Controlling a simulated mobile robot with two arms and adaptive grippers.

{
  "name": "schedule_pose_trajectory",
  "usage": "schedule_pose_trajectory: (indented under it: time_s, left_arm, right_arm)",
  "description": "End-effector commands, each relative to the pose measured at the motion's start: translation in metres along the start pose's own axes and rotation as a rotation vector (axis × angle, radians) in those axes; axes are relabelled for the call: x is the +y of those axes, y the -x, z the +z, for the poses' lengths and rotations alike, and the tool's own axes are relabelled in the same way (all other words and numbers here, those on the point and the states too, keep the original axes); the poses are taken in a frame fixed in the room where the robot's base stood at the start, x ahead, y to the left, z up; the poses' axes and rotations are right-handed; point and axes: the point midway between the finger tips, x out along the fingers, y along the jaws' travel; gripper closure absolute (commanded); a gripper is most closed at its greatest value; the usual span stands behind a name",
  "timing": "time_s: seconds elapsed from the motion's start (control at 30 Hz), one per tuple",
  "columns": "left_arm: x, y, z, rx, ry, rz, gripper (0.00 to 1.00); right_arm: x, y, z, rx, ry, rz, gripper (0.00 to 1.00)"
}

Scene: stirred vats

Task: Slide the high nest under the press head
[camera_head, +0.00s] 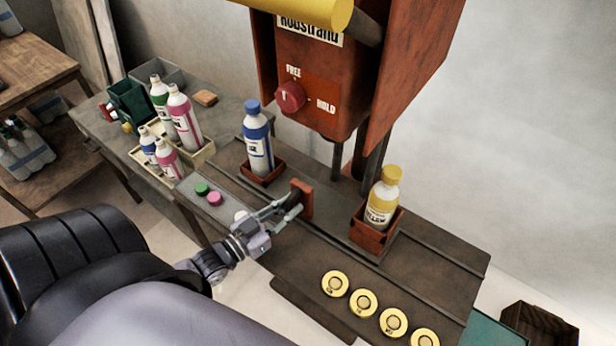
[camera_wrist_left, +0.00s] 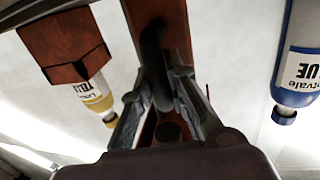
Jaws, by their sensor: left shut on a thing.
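Two red-brown nests sit on the railed bed. One nest (camera_head: 270,173) holds a blue-capped bottle (camera_head: 257,142); the other nest (camera_head: 371,238) holds a yellow bottle (camera_head: 383,198). I cannot tell which is the high nest. The red press housing (camera_head: 315,95) stands above the bed, between and behind them. My left gripper (camera_head: 291,208) is shut on a red-brown upright handle (camera_head: 307,196) at the bed's front, between the nests. The left wrist view shows the fingers (camera_wrist_left: 160,92) around it, with the yellow bottle (camera_wrist_left: 94,95) left and blue bottle (camera_wrist_left: 298,65) right. My right gripper is out of view.
A red knob (camera_head: 291,97) sits between FREE and HOLD marks. Green and pink buttons (camera_head: 208,194) lie left of my gripper. Several round yellow discs (camera_head: 363,302) lie along the front right. Bottles in a cream tray (camera_head: 203,153) stand at the left.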

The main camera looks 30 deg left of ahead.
Motion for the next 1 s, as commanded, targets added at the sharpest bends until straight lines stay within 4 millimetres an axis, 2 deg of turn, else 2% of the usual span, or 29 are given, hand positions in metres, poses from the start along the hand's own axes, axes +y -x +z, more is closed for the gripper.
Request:
schedule_pose_trajectory:
  time_s: [0.03, 0.5, 0.8, 1.0]
  left_arm:
    - [-0.011, -0.001, -0.008, 0.019, -0.016, 0.003, 1.0]
    - [-0.093, 0.014, -0.009, 0.023, -0.013, 0.004, 1.0]
    - [-0.124, 0.02, -0.01, 0.024, -0.009, 0.003, 1.0]
    - [-0.132, 0.021, -0.011, 0.027, -0.006, 0.003, 1.0]
  right_arm:
    - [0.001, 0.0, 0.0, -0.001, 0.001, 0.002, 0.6]
    - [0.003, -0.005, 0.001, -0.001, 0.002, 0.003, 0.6]
    - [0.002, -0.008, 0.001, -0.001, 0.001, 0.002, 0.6]
    - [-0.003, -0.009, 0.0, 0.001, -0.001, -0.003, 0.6]
